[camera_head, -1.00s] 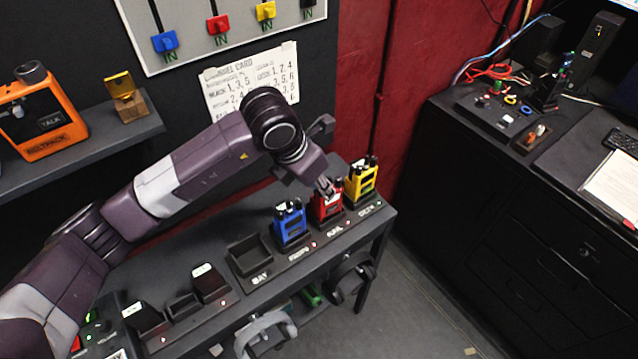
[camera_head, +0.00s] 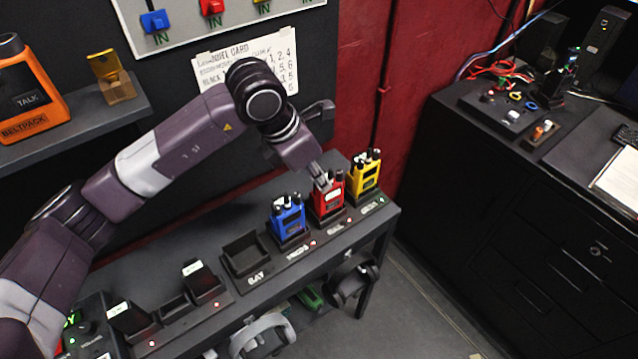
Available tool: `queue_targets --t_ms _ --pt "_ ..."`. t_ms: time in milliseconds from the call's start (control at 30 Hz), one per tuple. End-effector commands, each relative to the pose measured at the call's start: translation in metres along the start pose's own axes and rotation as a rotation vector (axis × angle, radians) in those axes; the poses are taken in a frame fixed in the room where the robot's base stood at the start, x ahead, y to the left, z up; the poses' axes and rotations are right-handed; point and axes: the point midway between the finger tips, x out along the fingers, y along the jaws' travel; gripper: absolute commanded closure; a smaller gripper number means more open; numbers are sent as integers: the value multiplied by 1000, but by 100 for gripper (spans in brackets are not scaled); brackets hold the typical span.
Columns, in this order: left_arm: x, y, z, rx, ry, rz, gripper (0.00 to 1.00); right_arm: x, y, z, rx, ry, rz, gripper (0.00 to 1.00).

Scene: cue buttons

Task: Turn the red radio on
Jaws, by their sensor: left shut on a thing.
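The red radio (camera_head: 329,204) stands upright in a charger slot on the dark bench, between the blue radio (camera_head: 288,222) and the yellow radio (camera_head: 363,180). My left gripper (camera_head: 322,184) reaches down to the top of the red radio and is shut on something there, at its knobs. The fingertips hide part of the radio's top, so I cannot tell exactly which knob they hold. A small red light shows on the base strip in front of the radios. My right gripper is not in view.
An empty black bay (camera_head: 246,257) lies left of the blue radio. An orange beltpack (camera_head: 28,97) sits on the left shelf. A paper card (camera_head: 214,78) hangs on the wall behind my arm. Headsets hang below the bench. A black cabinet (camera_head: 500,235) stands at right, with open floor between.

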Motion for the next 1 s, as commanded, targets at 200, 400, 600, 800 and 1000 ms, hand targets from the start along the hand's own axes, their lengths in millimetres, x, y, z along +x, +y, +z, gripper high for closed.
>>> queue_targets --t_ms 200,400,600,800,1000 --pt "0 0 0 2 2 -1 100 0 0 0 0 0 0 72" --pt "0 0 0 1 2 -1 76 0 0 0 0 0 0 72" --pt "0 0 0 1 1 -1 72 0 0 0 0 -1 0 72" --pt "-5 0 0 1 1 0 72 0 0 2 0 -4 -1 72" --pt "-20 1 -20 -1 4 1 72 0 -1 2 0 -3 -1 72"
